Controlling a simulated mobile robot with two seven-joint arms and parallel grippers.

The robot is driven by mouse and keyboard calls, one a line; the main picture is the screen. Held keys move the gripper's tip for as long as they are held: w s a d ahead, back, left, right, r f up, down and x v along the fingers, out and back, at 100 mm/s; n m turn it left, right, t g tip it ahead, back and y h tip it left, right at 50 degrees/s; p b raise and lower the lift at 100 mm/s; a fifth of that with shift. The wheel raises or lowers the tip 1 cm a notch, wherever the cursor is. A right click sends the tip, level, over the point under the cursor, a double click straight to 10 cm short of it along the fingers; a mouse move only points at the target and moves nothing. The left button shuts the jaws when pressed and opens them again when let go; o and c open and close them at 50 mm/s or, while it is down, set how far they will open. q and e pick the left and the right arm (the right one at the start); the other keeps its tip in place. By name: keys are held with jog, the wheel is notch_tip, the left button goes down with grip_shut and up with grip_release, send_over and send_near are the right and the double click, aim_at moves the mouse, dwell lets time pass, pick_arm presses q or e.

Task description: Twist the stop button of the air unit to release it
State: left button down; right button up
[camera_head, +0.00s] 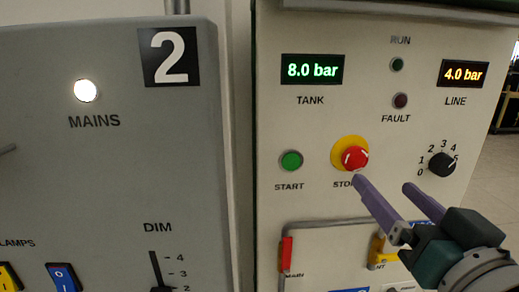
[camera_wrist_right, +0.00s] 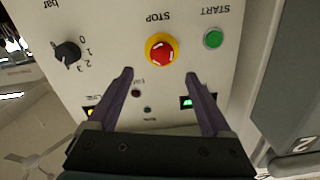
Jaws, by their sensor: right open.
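The red stop button (camera_head: 355,158) sits on a yellow round plate (camera_head: 345,149) on the cream air unit panel (camera_head: 300,119), above the STOP label. It also shows in the right wrist view (camera_wrist_right: 160,54), with white marks on its face. My right gripper (camera_head: 382,183) is open and empty, its two purple fingers pointing at the panel. In the head view one fingertip appears just below the button and the other to its right. In the right wrist view the gripper (camera_wrist_right: 160,74) has its fingers spread to either side of the button's line. My left gripper is not in view.
The green START button (camera_head: 291,161) is left of the stop button, and a black knob (camera_head: 442,163) is to the right. Red (camera_head: 286,254) and yellow (camera_head: 378,249) handles sit below. A grey panel (camera_head: 120,180) marked 2 stands at left.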

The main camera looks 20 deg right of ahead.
aim_at(358, 159)
jog(key=p+x, duration=0.2)
jog(key=x, duration=0.6)
jog(key=shift+w+a+r, duration=0.1)
jog(key=shift+w+a, duration=0.05)
jog(key=shift+w, duration=0.5)
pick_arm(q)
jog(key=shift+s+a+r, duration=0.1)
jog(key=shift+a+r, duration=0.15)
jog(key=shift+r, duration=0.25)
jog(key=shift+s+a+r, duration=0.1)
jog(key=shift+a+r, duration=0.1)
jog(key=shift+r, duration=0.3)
pick_arm(e)
jog(key=c, duration=0.6)
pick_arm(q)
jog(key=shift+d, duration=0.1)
pick_arm(e)
grip_shut()
